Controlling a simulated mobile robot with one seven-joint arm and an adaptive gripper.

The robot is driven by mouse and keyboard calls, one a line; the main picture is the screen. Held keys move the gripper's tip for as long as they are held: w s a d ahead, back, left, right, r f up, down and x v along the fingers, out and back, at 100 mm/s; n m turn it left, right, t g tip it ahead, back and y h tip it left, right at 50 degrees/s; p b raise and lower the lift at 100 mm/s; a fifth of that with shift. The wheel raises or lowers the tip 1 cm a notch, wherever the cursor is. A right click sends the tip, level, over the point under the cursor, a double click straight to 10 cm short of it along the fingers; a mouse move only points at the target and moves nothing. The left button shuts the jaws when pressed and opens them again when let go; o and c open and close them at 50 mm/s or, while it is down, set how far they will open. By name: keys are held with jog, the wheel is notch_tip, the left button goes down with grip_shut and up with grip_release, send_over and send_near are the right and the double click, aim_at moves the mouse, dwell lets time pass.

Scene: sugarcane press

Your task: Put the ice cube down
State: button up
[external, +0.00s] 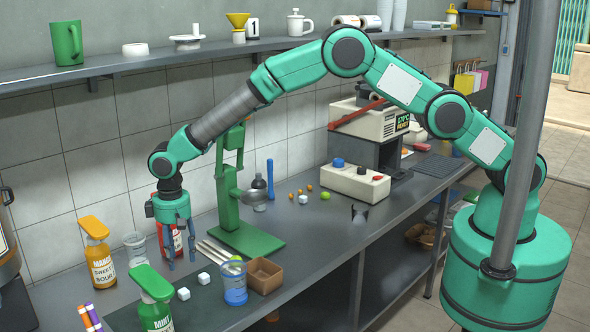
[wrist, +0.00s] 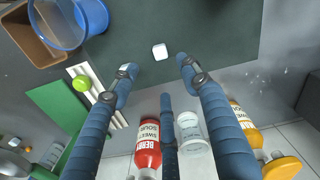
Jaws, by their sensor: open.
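One white ice cube (external: 183,293) lies on the dark mat, and it shows ahead of my fingertips in the wrist view (wrist: 160,51). A second ice cube (external: 204,278) lies close by, to its right; in the wrist view it seems partly hidden behind the left finger. My gripper (external: 181,264) points down above the counter, behind these cubes. In the wrist view its blue fingers (wrist: 157,72) are spread apart with nothing between them. Another white cube (external: 303,199) sits farther right on the counter.
A blue cup (external: 235,291), a brown box (external: 264,276) and white sticks (external: 217,252) lie right of my gripper. A green press stand (external: 245,240) is behind them. Sauce bottles (external: 98,257) (external: 154,309) and a clear cup (external: 136,246) stand left. A red bottle (wrist: 148,140) is close behind the fingers.

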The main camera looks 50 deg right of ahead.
dwell(0.6)
jog(key=d+r+m+t+y, duration=0.1)
jog(key=d+r+m+t, duration=0.1)
jog(key=d+r, duration=2.5)
jog(key=s+d+r+m, duration=0.1)
jog(key=s+d+r, duration=0.3)
jog(key=d+r, duration=0.3)
jog(key=s+d+r, duration=0.5)
jog(key=d+r, duration=0.1)
jog(key=d, duration=0.3)
jog(key=s+d+m+t, duration=0.1)
jog(key=s+d, duration=0.9)
jog(key=s, duration=0.3)
jog(key=s+d+m+t+h, duration=0.1)
jog(key=s+d+t, duration=0.1)
jog(key=s+d, duration=0.8)
jog(key=s, duration=0.4)
jog(key=shift+s+f, duration=0.15)
jog(key=shift+f, duration=0.15)
